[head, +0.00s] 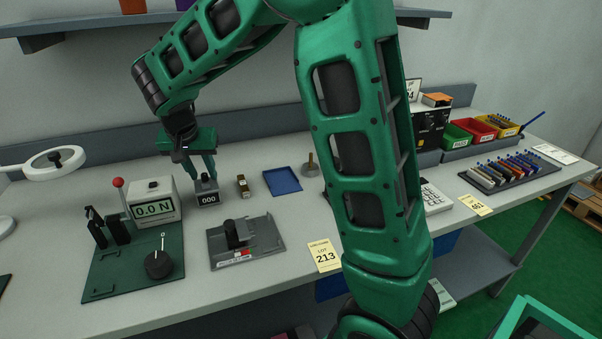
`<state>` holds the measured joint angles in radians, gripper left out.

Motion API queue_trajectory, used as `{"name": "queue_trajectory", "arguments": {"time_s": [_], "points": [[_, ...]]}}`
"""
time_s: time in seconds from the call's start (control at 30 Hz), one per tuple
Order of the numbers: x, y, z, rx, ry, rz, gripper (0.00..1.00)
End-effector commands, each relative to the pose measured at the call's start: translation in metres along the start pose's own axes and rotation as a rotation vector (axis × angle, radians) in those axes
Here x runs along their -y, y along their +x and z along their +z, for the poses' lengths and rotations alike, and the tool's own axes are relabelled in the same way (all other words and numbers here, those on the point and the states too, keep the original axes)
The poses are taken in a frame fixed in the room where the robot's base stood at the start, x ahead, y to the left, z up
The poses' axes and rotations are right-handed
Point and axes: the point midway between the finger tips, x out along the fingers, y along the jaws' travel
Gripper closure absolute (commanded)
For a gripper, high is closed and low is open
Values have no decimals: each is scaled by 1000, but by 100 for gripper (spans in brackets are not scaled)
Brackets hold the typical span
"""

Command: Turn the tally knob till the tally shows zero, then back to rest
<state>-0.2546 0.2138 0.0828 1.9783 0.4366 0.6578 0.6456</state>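The tally (208,198) is a small dark block on the bench with a white display that reads 000. My gripper (204,175) points down right above it, its two green fingers reaching to the tally's top. The tally knob is hidden between or behind the fingers, so I cannot tell whether the fingers touch or grip it.
Left stands a green plate (105,290) with a black dial (158,264), a force display (153,208) reading 0.0 N and a red-knobbed lever (118,183). A grey fixture (262,236) sits in front. A brass-and-black item (243,186) and blue tray (282,181) lie right.

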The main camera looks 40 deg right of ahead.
Motion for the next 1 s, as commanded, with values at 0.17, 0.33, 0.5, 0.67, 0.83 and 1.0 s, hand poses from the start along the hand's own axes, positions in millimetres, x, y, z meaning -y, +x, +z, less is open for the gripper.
{"name": "queue_trajectory", "arguments": {"time_s": [0.17,0.33,0.5,0.67,0.83,1.0], "points": [[-4,0,-2,-1,-194,-82,67],[-5,0,-2,-1,-372,-156,67],[-6,1,-3,0,-544,-227,67],[-7,-9,-4,-5,-661,-277,67],[-15,-38,-6,-5,-658,-274,67],[-22,-66,-9,-5,-656,-274,67]]}}
